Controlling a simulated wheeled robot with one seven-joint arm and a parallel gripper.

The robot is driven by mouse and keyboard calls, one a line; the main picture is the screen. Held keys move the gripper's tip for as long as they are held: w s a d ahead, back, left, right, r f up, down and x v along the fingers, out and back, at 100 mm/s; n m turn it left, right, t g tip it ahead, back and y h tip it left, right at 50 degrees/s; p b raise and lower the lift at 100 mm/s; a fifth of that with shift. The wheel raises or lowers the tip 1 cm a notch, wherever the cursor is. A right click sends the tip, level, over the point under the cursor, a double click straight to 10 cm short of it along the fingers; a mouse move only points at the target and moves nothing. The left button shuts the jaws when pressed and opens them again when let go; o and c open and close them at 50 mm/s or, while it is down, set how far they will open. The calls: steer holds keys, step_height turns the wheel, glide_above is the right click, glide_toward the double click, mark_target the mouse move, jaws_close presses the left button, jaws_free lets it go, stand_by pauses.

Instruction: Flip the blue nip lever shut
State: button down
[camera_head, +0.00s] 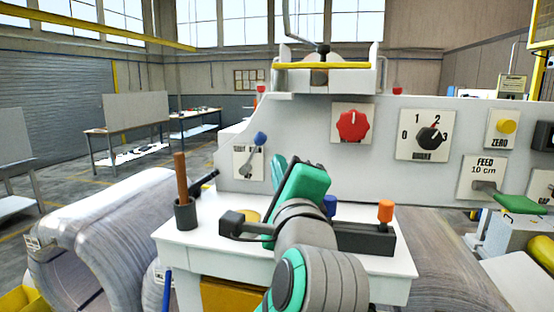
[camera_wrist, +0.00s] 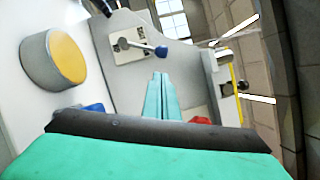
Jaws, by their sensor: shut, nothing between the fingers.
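The blue nip lever (camera_head: 260,139) is on a small white plate at the left of the machine's grey panel. Its blue ball is up and leans a little to the right of its pivot. In the wrist view the lever (camera_wrist: 161,51) points right from its plate, with the ball just beyond my fingertips. My gripper (camera_head: 278,162) is in front of the panel, to the right of and a little below the ball. In the wrist view my gripper (camera_wrist: 159,76) has its teal fingers together, empty. I see a gap in the picture between them and the ball; contact cannot be judged.
A red knob (camera_head: 352,123) and a black selector dial (camera_head: 431,136) are farther right on the panel. A white table (camera_head: 200,245) below holds a dark cup (camera_head: 185,214) with a brown stick. An orange-topped post (camera_head: 385,211) and a yellow-topped disc (camera_wrist: 68,57) are near my arm.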

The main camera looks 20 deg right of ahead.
mark_target(253, 154)
steer(key=x, duration=0.8)
steer(key=shift+w+d, duration=0.1)
steer(key=shift+w, duration=0.15)
